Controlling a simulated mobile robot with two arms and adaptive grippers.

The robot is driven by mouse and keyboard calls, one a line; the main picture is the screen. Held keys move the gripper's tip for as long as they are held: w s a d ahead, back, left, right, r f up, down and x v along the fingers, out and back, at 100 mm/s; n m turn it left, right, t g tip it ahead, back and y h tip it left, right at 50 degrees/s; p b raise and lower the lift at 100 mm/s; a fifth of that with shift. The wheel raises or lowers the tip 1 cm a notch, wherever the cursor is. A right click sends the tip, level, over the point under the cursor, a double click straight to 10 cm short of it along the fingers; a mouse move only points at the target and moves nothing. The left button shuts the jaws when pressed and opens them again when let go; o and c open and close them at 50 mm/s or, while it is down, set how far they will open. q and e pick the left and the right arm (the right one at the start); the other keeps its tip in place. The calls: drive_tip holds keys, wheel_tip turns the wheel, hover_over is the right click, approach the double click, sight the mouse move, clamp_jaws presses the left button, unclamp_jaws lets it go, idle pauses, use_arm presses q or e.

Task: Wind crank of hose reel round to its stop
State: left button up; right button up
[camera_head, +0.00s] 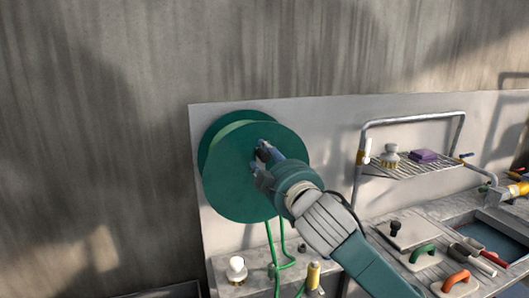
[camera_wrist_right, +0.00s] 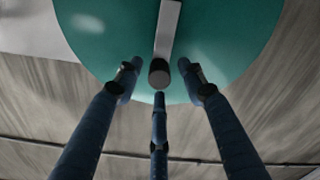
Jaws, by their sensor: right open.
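The green hose reel (camera_head: 235,185) is mounted on the pale back panel, and its round face fills the top of the right wrist view (camera_wrist_right: 230,40). A grey crank arm (camera_wrist_right: 168,28) runs down the reel's face in that view and ends in a dark round knob (camera_wrist_right: 159,73). My right gripper (camera_head: 264,165) is in front of the reel's face, and its own arm hides part of the reel. In the right wrist view its fingers (camera_wrist_right: 159,92) are spread around the knob, with gaps showing on both sides. My left gripper is not in view.
A green hose (camera_head: 273,250) hangs below the reel to the counter. A white-topped bottle (camera_head: 236,270) and a yellow bottle (camera_head: 313,275) stand there. A wire rack (camera_head: 415,168) holds a brush (camera_head: 390,157) and a purple block (camera_head: 423,155). A sink (camera_head: 490,236) lies at right.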

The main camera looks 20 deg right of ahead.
drive_tip(key=shift+w, duration=0.75)
clamp_jaws()
drive_tip(key=shift+d, duration=0.15)
